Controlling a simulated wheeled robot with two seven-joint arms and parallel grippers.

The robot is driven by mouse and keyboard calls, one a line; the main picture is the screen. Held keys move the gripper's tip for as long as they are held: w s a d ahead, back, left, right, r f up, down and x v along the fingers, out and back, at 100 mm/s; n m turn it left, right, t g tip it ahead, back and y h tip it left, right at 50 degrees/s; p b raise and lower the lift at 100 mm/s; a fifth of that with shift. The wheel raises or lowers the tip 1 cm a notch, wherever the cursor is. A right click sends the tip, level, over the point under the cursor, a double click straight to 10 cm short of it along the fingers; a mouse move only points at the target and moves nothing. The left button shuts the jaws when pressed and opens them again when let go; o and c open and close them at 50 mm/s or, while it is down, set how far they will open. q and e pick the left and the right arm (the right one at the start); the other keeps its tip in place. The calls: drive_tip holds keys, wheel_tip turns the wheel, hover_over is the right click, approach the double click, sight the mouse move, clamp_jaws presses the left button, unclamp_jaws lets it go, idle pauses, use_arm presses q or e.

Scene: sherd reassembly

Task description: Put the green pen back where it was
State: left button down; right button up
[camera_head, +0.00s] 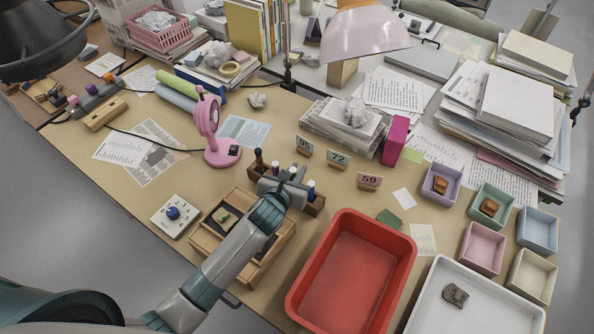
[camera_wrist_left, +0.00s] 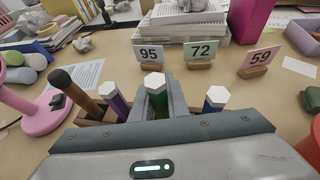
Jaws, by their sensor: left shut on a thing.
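The green pen (camera_wrist_left: 155,88), with a white six-sided end, stands between the jaws of my left gripper (camera_wrist_left: 158,100) in the left wrist view. The gripper is shut on it. In the head view my left gripper (camera_head: 286,180) is over the wooden pen holder (camera_head: 316,206). The holder also shows in the wrist view (camera_wrist_left: 92,122). The green pen's lower end is hidden. My right gripper is out of view.
Number cards 95 (camera_head: 305,146), 72 (camera_head: 338,158) and 59 (camera_head: 369,181) stand just behind the holder. A pink magnifier lamp (camera_head: 220,150) is to the left, a wooden tray (camera_head: 206,240) in front, and a red tub (camera_head: 350,275) to the right.

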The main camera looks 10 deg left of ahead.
use_arm(q)
drive_tip(key=shift+f, duration=0.35)
drive_tip(key=shift+f, duration=0.45)
drive_tip(key=c, duration=1.7)
unclamp_jaws()
drive_tip(key=shift+r, duration=0.1)
drive_tip(key=shift+r, duration=0.5)
drive_tip(key=b+v, duration=0.1)
drive_tip(key=v, duration=1.1)
drive_tip(key=shift+a+f, duration=0.1)
